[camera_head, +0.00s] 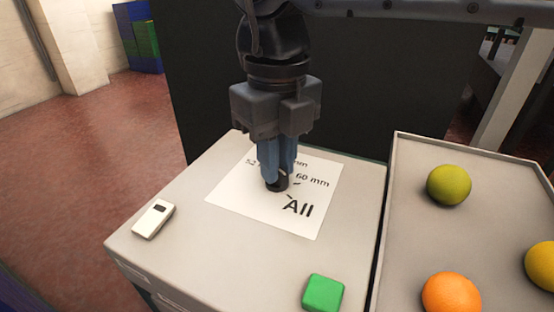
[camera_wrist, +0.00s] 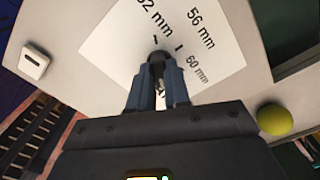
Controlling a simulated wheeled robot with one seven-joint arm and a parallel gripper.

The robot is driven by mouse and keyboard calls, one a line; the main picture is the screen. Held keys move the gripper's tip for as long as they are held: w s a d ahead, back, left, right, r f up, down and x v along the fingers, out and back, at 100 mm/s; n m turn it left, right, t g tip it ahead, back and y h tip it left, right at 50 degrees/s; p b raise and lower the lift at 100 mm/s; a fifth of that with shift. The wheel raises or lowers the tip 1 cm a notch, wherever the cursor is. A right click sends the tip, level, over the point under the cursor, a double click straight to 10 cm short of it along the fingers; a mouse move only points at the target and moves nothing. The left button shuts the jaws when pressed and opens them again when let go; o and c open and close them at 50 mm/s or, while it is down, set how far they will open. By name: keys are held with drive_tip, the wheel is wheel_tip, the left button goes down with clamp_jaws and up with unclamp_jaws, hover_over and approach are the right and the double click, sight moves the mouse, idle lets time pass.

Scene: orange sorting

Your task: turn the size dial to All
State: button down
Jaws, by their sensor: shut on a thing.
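The size dial (camera_head: 278,184) is a small dark knob on a white paper sheet with printed labels. The "All" label (camera_head: 298,208) is at the sheet's near right in the head view, and "60 mm" lies just above it. My gripper (camera_head: 277,178) points down over the sheet and is shut on the dial. In the wrist view the dial (camera_wrist: 158,60) sits between the fingertips, with "52 mm", "56 mm" and "60 mm" around it. The fingers cover much of the dial, so I cannot tell where its pointer is.
A white switch box (camera_head: 153,219) is at the left of the grey tabletop, and a green button (camera_head: 323,292) is at the front right. A tray (camera_head: 393,180) to the right holds a yellow-green fruit (camera_head: 449,185), an orange (camera_head: 451,294) and another fruit (camera_head: 541,265).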

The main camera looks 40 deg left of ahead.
drive_tip(key=shift+r, duration=0.1)
idle(0.4)
drive_tip(key=c, duration=1.1)
unclamp_jaws()
wheel_tip(320, 180, up, 8)
drive_tip(key=shift+f, duration=0.15)
